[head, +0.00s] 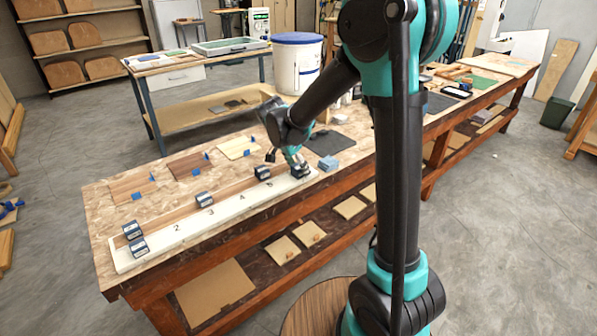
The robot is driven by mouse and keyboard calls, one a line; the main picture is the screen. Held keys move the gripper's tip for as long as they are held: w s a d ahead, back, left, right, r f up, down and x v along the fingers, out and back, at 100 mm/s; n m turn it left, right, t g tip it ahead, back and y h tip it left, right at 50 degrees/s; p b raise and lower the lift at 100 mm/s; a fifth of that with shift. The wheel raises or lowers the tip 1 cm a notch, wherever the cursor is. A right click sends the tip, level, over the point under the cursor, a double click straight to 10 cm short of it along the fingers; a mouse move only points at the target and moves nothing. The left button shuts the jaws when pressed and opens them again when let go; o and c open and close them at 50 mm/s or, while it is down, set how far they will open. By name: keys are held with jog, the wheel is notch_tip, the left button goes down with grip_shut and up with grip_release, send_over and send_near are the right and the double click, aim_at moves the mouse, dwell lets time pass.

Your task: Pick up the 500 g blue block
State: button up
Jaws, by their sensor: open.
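Several small dark blue blocks with pale labels sit along a long white numbered board on the workbench. Two are at its left end, a nearer one (138,247) and a farther one (132,230). One is near the middle (203,199) and one near the number 5 (263,173). Another dark block (301,174) is at the board's right end, right under my gripper (298,166). The labels are too small to read, so I cannot tell which is 500 g. My gripper points down and is open; whether its fingers touch that block is unclear.
The white board (190,232) runs along the bench's front edge. A plain blue-grey block (329,163) and a dark mat (328,143) lie right of my gripper. Thin wood panels (187,164) with blue clamps lie behind the board. A white bucket (297,65) stands farther back.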

grip_shut()
dwell(0.4)
jog(key=shift+r, duration=0.1)
